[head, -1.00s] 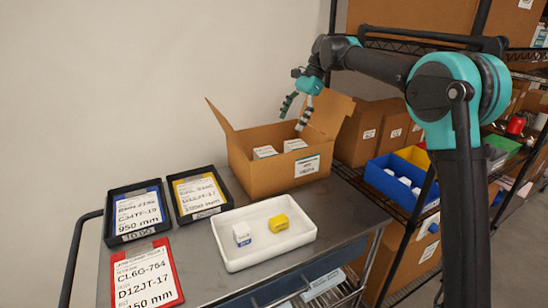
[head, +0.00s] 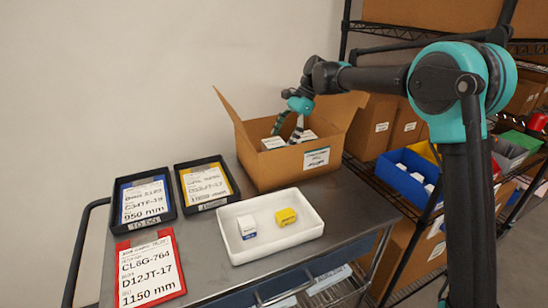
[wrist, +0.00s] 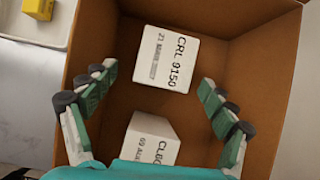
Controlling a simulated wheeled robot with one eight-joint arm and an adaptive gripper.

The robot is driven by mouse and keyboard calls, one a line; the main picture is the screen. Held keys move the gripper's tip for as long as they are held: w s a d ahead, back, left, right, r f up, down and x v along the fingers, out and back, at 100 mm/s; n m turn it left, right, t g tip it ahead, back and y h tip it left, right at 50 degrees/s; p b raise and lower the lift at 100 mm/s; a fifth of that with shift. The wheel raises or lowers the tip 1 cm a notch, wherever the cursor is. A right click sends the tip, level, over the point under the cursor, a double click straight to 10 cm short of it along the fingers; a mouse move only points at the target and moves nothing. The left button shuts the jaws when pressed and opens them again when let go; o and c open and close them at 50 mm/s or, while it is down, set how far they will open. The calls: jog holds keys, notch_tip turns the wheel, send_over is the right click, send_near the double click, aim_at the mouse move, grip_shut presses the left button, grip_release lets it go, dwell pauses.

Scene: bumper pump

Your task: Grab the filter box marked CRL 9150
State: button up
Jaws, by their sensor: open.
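The white filter box marked CRL 9150 (wrist: 166,60) stands in the open cardboard carton (wrist: 245,95), its printed top facing my wrist camera. In the head view a white box (head: 273,143) shows at the left inside the carton (head: 290,172). A second white box (wrist: 150,140), its label partly hidden and starting "CL", lies in the carton nearer my palm. My gripper (wrist: 155,95) is open and empty, with its green fingers spread at either side of the boxes. In the head view my gripper (head: 287,132) reaches into the carton from above.
A white tray (head: 240,255) with a white-blue box (head: 247,228) and a yellow box (head: 286,217) stands in front of the carton. Black trays with blue and yellow cards (head: 143,200) and a red-framed card (head: 150,268) lie left. The carton's walls and raised flaps surround my fingers.

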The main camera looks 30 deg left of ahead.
jog(key=shift+a+x, duration=0.15)
jog(key=shift+x, duration=1.2)
jog(key=shift+a+x, duration=0.15)
jog(key=shift+x, duration=1.2)
jog(key=shift+r, duration=0.15)
jog(key=c, duration=1.7)
